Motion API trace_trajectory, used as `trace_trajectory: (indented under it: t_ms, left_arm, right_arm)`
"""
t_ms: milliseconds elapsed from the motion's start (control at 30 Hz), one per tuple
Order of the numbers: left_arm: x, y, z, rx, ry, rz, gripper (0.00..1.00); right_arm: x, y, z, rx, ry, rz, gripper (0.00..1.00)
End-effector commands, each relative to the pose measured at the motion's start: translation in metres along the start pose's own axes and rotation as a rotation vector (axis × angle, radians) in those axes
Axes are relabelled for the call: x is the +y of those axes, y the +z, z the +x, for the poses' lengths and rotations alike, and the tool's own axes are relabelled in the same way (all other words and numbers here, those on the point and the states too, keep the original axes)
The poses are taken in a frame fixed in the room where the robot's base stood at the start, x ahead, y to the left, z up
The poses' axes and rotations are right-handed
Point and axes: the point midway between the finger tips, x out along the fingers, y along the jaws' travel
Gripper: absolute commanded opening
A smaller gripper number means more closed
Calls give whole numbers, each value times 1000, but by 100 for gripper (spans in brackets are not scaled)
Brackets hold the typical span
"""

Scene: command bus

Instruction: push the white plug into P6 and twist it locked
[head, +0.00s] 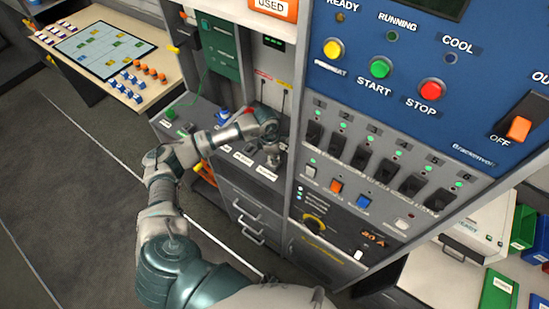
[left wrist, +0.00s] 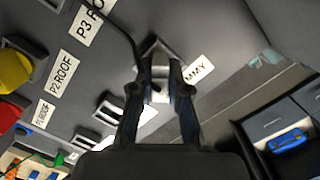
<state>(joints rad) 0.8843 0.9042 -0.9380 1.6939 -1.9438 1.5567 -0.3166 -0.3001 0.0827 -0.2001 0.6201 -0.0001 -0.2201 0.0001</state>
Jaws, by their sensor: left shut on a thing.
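My left gripper (head: 272,156) is over the sloped socket panel, left of the tall control cabinet. In the left wrist view its fingers (left wrist: 160,92) are shut on a pale grey-white piece (left wrist: 160,70), which looks like the white plug. The piece is close to a socket beside a label ending in "MMY" (left wrist: 197,70); I cannot tell whether it is seated there. A dark cable runs near it. Labels P3 (left wrist: 88,25) and P2 ROOF (left wrist: 62,77) are readable; I cannot make out P6. My right gripper is out of view.
A yellow plug (left wrist: 15,70) and a red plug (left wrist: 8,115) sit on the panel in the left wrist view. The control cabinet (head: 400,100) with black switches stands close on the right. Drawers (head: 250,215) are below the panel. A table (head: 105,55) is at upper left.

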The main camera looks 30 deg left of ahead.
Motion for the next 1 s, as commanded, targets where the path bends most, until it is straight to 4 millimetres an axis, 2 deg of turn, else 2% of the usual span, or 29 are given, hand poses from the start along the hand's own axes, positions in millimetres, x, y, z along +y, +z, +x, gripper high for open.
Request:
trace_trajectory:
  t_ms: [33, 133, 167, 533, 667, 767, 1000]
  left_arm:
    - [-4, -4, 7, 15, -12, 0, 18]
    - [-4, -4, 7, 13, -11, 0, 43]
    - [-3, -3, 7, 13, -11, -1, 45]
    - [-2, -2, 2, 6, -4, -2, 45]
    - [-2, -1, -2, 4, -2, -2, 45]
    - [-1, -1, -14, 3, -2, -2, 45]
    - [0, -2, -66, 2, -1, -1, 45]
  right_arm:
    - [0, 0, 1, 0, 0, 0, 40]
    - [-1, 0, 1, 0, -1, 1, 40]
    - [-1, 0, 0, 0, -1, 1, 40]
    - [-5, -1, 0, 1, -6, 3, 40]
    - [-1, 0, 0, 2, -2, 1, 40]
    - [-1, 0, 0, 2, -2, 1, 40]
    - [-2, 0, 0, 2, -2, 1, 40]
